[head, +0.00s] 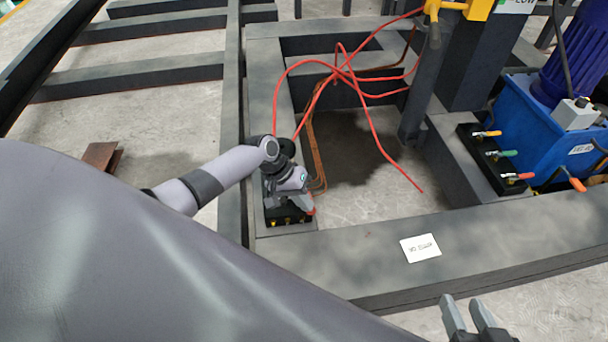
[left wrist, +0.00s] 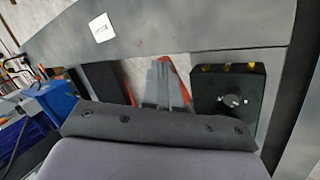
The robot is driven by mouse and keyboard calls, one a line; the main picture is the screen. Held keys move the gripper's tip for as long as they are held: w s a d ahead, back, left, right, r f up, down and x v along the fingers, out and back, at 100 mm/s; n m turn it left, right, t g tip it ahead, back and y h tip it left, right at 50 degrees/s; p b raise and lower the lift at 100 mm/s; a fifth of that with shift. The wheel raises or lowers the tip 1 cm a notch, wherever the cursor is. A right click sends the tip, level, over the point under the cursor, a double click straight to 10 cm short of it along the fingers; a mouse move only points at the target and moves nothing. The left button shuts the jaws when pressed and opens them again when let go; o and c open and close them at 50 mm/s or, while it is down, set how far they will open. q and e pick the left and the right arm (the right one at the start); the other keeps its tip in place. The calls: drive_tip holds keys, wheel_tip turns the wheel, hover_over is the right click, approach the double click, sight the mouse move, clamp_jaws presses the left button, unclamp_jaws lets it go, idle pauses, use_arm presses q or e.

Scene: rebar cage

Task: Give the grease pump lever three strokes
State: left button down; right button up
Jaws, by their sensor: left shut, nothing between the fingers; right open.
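A black block with brass fittings (head: 289,216) sits on the dark steel frame, just below my left gripper (head: 302,203). The block also shows in the left wrist view (left wrist: 228,92), with a round black part on its top face. My left gripper is shut and empty, its grey fingers (left wrist: 163,68) beside the block. A narrow red piece (left wrist: 183,86) shows along the fingers; it may be part of the lever, but I cannot tell, nor whether they touch. No whole lever can be made out. My right gripper (head: 468,308) is open and empty at the bottom edge.
Red hoses (head: 345,75) loop over the frame opening. A white label card (head: 420,248) lies on the front beam (head: 350,260). At right stand a blue tank (head: 540,125) and a black valve block with coloured handles (head: 492,160). A yellow part (head: 478,10) tops the post.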

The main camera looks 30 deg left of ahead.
use_arm(q)
drive_tip(key=shift+s+d+f, duration=0.2)
drive_tip(key=shift+f, duration=0.45)
drive_tip(key=shift+s+d+f+b, duration=0.15)
drive_tip(key=shift+s+f+b, duration=0.15)
drive_tip(key=shift+f, duration=0.25)
drive_tip(key=shift+s+d+f+b, duration=0.15)
drive_tip(key=shift+f+b, duration=0.15)
drive_tip(key=shift+f, duration=0.3)
